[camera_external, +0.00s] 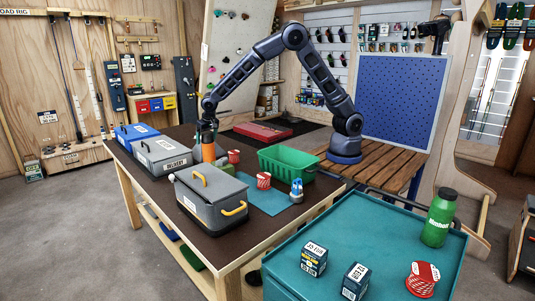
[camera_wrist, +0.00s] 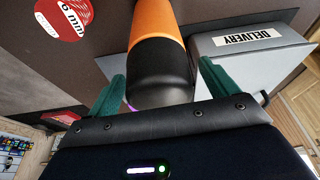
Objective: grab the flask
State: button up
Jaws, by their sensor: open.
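An orange flask (camera_external: 208,152) with a black top stands upright on the dark workbench, beside the grey lidded boxes. In the wrist view the flask (camera_wrist: 155,20) rises between my fingers, its black end nearest me. My gripper (camera_external: 207,127) is directly above the flask. In the wrist view my gripper (camera_wrist: 162,92) is open, with one green finger on each side of the black end. Small gaps seem to show beside it; contact is not clear. A green flask (camera_external: 437,222) with a dark cap stands on the teal cart, far from my gripper.
A grey box with a DELIVERY label (camera_wrist: 245,55) is close to the orange flask. The teal cart (camera_external: 370,225) holds small boxes and another red spool.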

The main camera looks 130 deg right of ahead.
jog(key=c, duration=1.7)
jog(key=shift+r, duration=0.15)
